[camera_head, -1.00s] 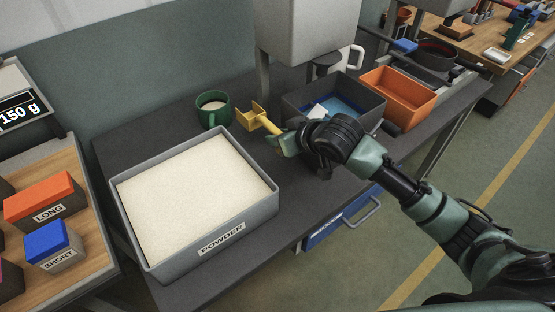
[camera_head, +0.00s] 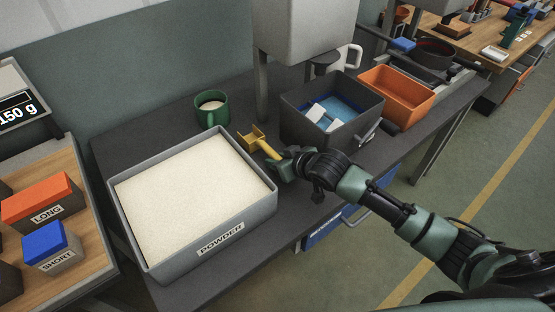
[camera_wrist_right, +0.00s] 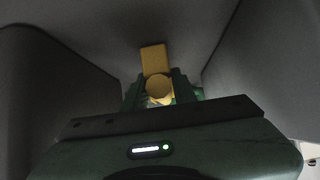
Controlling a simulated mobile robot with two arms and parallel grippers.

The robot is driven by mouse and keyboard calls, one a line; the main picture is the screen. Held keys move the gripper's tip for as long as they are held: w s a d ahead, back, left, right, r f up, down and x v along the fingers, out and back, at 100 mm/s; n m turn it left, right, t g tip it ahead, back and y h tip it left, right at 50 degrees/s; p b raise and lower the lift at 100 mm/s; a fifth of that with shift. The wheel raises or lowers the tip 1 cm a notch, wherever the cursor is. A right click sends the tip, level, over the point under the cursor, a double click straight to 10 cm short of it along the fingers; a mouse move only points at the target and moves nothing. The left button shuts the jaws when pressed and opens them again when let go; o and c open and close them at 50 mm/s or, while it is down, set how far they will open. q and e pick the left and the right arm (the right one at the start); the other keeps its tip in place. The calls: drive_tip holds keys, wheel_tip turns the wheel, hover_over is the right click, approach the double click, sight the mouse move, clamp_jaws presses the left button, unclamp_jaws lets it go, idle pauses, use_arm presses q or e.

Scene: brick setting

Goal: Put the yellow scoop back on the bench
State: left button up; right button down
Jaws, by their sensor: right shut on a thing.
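The yellow scoop (camera_head: 252,138) is at the middle of the dark bench (camera_head: 165,133), between the powder tray and the dark grey bin. My right gripper (camera_head: 279,163) is shut on its handle, with the scoop's head pointing away to the upper left. The scoop is low over the bench; I cannot tell if it touches the surface. In the right wrist view the scoop (camera_wrist_right: 156,75) shows between the green fingers. My left gripper is not in view.
The grey powder tray (camera_head: 275,207) stands just left of the scoop. A green mug (camera_head: 211,112) is behind. A dark grey bin (camera_head: 318,132) with white and blue things inside and an orange bin (camera_head: 398,97) stand to the right. A grey machine (camera_head: 305,30) overhangs the back.

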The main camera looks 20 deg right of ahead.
drive_tip(key=c, duration=1.1)
unclamp_jaws()
drive_tip(key=shift+f, duration=0.1)
drive_tip(key=v, duration=1.2)
